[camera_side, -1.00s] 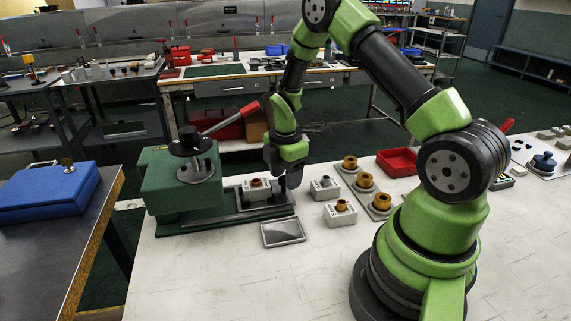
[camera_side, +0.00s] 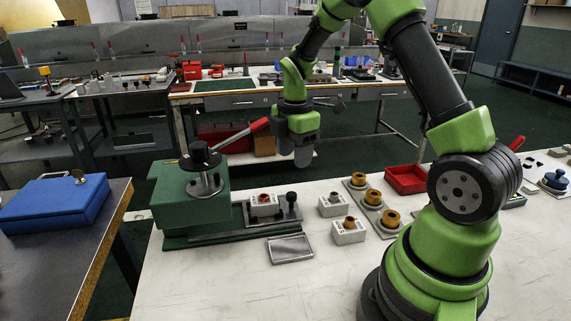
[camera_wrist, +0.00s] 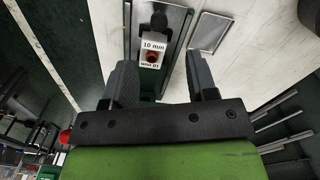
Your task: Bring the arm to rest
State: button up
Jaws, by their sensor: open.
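My gripper (camera_side: 303,150) hangs in the air above and behind the green press-like fixture (camera_side: 190,207), its fingers pointing down. In the wrist view my gripper (camera_wrist: 160,62) has its two fingers spread apart with nothing held between them. A white block marked "10 mm" (camera_wrist: 151,46) with an orange-brown fitting sits on the fixture's slide, below and beyond the fingers. The same block shows in the side view (camera_side: 264,207), apart from the gripper. A dark knob (camera_side: 291,197) stands at the slide's right end.
A red-tipped lever (camera_side: 243,134) rises from the fixture close to my gripper. Right of it stand white blocks (camera_side: 348,234), grey plates with brass-coloured rings (camera_side: 374,197) and a red tray (camera_side: 405,180). A flat metal plate (camera_side: 291,249) lies in front.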

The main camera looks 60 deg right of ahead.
jog(key=s+a+r+m+t, duration=0.2)
jog(key=a+r+m, duration=0.25)
jog(key=r, duration=0.35)
jog(key=s+a+r+m+t+y, duration=0.1)
jog(key=s+a+r+m+t, duration=0.1)
jog(key=s+a+r+m, duration=0.2)
jog(key=s+a+r+m+t+y, duration=0.1)
jog(key=s+a+r+m+t, duration=0.2)
jog(key=s+a+m, duration=0.4)
jog(key=s+r+m, duration=0.1)
jog(key=s+m, duration=0.1)
jog(key=shift+s+r, duration=0.3)
jog(key=shift+s, duration=0.1)
